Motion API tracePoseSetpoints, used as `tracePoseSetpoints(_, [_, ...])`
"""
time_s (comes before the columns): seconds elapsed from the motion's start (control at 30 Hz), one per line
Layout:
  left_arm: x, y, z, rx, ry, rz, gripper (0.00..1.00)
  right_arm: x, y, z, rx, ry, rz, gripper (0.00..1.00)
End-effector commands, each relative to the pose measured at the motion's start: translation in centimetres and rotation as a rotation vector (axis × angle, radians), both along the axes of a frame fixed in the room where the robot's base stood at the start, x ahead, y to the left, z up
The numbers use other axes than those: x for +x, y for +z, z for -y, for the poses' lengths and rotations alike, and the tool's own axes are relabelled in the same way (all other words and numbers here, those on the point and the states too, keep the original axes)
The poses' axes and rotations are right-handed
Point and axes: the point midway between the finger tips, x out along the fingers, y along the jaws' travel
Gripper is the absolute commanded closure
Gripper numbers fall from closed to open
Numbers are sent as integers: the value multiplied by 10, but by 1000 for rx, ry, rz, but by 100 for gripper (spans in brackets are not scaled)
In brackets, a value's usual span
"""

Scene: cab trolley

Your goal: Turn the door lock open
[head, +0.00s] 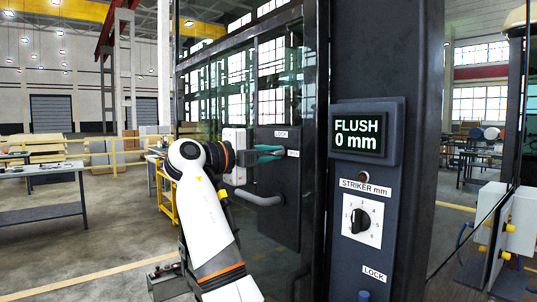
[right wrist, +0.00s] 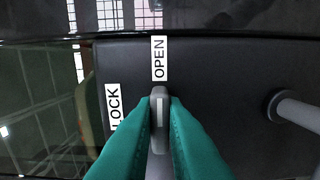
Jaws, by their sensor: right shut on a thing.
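The door lock is a small grey turn piece (right wrist: 159,103) on the dark lock plate (right wrist: 225,75) of the glass door. My right gripper (head: 268,153) is shut on the turn piece, with its teal fingertips on both sides of it in the right wrist view (right wrist: 159,110). The turn piece's free end points at the OPEN label (right wrist: 159,58). The LOCK label (right wrist: 114,108) is off to its left in that view. In the head view the fingers hide the turn piece, and the plate (head: 287,205) is upright. My left gripper is out of view.
A grey door handle (head: 262,200) curves out just below my right gripper. A dark post right of the door carries a display (head: 359,134) reading FLUSH 0 mm and a striker knob (head: 361,221). A workbench (head: 40,170) stands far left, with open floor before it.

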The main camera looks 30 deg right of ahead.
Motion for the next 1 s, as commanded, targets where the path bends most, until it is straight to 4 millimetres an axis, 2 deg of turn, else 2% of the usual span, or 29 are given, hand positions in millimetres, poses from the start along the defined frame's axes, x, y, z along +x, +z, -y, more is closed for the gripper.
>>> tracePoseSetpoints(0.03, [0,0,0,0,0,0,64,0,-2,0,4,-1,1,100])
tracePoseSetpoints(0.07, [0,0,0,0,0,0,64,0,-2,0,4,-1,0,84])
tracePoseSetpoints(0.17, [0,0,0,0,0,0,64,0,-1,0,3,-1,0,68])
tracePoseSetpoints(0.43, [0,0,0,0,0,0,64,0,-1,0,2,0,0,67])
tracePoseSetpoints(0.57, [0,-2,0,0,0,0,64,0,-1,-8,1,1,-1,67])
tracePoseSetpoints(1.0, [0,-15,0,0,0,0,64,-7,-1,-94,0,2,0,67])
